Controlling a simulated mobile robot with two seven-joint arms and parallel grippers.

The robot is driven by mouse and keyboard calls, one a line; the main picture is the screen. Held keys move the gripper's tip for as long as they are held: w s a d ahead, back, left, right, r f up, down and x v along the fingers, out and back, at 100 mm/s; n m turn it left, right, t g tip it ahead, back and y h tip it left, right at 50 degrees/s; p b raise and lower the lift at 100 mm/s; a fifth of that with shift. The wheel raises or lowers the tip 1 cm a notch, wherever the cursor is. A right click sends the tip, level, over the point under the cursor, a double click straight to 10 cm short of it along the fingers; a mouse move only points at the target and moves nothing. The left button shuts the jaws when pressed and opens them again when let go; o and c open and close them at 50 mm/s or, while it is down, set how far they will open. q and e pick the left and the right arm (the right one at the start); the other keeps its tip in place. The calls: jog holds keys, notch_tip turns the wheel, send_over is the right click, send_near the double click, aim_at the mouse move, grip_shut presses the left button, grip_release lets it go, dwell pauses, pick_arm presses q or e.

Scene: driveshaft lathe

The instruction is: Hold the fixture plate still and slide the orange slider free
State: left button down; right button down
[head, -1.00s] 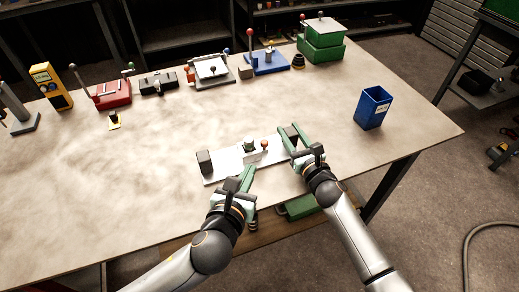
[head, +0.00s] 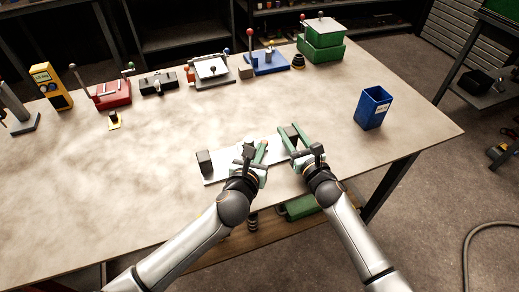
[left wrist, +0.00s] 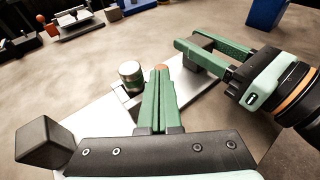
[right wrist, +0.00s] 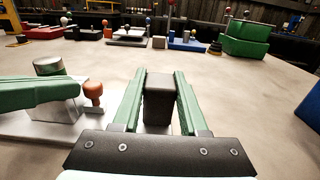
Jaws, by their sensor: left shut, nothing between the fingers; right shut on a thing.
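The pale fixture plate (head: 221,168) lies near the table's front edge, with a dark block (head: 204,161) at its left end and another dark block (right wrist: 159,98) at its right end. My right gripper (head: 291,134) is shut on the right-end block. The orange slider knob (right wrist: 93,90) stands upright on the plate next to a metal cylinder (left wrist: 131,74). The knob's top (left wrist: 160,67) shows just beyond the tips of my left gripper (left wrist: 161,76), whose fingers are together and empty. In the head view my left gripper (head: 262,150) hides much of the plate's middle.
A blue bin (head: 373,107) stands to the right. Fixtures line the back of the table, among them a red one (head: 110,93) and a green box (head: 322,50).

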pick_arm(q)
jog(key=shift+d, duration=0.1)
pick_arm(e)
jog(key=shift+s+f, duration=0.15)
jog(key=shift+f, duration=0.25)
pick_arm(q)
jog(key=shift+w+d, duration=0.2)
jog(key=shift+d, duration=0.3)
jog(key=shift+w+d, duration=0.15)
jog(key=shift+d, duration=0.35)
jog(key=v, duration=1)
jog(key=shift+s+a+f, duration=0.15)
jog(key=shift+a+f, duration=0.05)
jog(key=shift+a, duration=0.2)
jog(key=shift+x, duration=4.95)
